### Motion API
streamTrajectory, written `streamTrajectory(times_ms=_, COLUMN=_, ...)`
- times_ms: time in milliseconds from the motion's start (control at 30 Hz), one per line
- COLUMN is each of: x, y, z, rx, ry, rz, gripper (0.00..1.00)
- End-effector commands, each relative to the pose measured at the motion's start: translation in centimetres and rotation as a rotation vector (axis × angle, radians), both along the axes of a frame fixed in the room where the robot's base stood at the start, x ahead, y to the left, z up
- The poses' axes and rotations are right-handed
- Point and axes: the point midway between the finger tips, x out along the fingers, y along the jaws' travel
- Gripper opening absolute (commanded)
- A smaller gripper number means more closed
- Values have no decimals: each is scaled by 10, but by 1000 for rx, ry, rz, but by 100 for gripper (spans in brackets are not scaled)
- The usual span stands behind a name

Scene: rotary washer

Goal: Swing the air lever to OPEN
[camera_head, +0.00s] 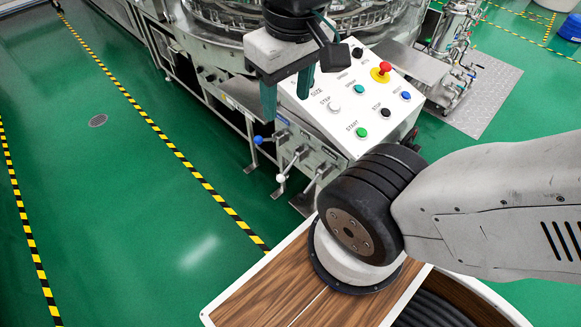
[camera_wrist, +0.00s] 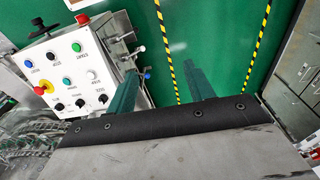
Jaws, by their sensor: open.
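Several levers stick out from the machine's side below the control panel. One has a blue ball knob (camera_head: 258,140), one a white ball knob (camera_head: 281,178), and a bare metal handle (camera_head: 322,171) sits to their right. I cannot read any AIR or OPEN label, so I cannot tell which is the air lever. My gripper (camera_head: 287,96) is open, its two green fingers apart and empty, above and in front of the panel's left edge. In the wrist view my gripper (camera_wrist: 160,70) has green floor between its fingers. The blue knob (camera_wrist: 148,75) shows just right of the left finger.
The white control panel (camera_head: 345,118) carries several buttons and a red emergency stop (camera_head: 381,71). The rotary washer (camera_head: 225,22) stands behind it. Green floor with yellow-black stripes (camera_head: 150,122) is clear to the left. A metal valve stand (camera_head: 455,45) is at the back right.

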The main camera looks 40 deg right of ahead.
Motion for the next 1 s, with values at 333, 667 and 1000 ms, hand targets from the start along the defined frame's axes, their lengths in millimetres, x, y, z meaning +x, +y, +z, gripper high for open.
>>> streamTrajectory(times_ms=333, x=67, y=-20, z=-16, rx=-160, ry=264, rz=123, gripper=53)
streamTrajectory(times_ms=667, x=156, y=-35, z=-75, rx=-362, ry=572, rz=308, gripper=53)
streamTrajectory(times_ms=1000, x=231, y=-38, z=-187, rx=-571, ry=873, rz=534, gripper=53)
